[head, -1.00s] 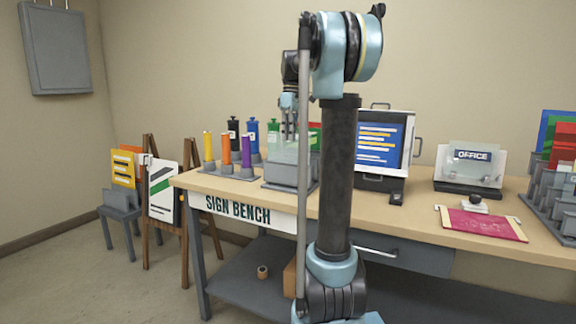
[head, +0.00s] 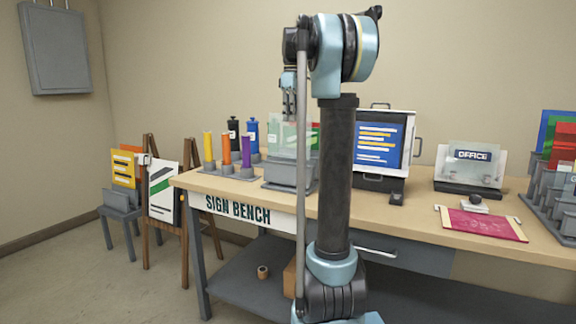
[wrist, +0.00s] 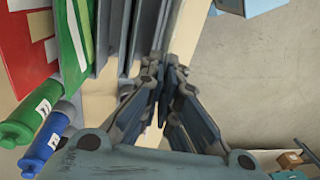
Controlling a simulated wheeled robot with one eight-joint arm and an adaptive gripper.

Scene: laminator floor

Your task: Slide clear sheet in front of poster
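My gripper (head: 289,116) is above the grey rack (head: 285,178) at the left of the bench. Its fingers close together in the wrist view (wrist: 165,80). It appears shut on the top edge of a clear sheet (head: 281,146), which hangs upright below it; the green bottle shows through it. The sheet's lower edge seems still at the rack, and my arm hides its right part. A blue poster (head: 378,140) with yellow and white lines stands upright in a black holder (head: 378,183) right of my arm.
Bottles and colored tubes (head: 227,150) stand left of the rack. An OFFICE sign (head: 473,154) behind a clear sheet stands to the right. A red sheet (head: 485,224) lies near the front edge of the bench (head: 420,215). A sorter (head: 555,195) stands at far right.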

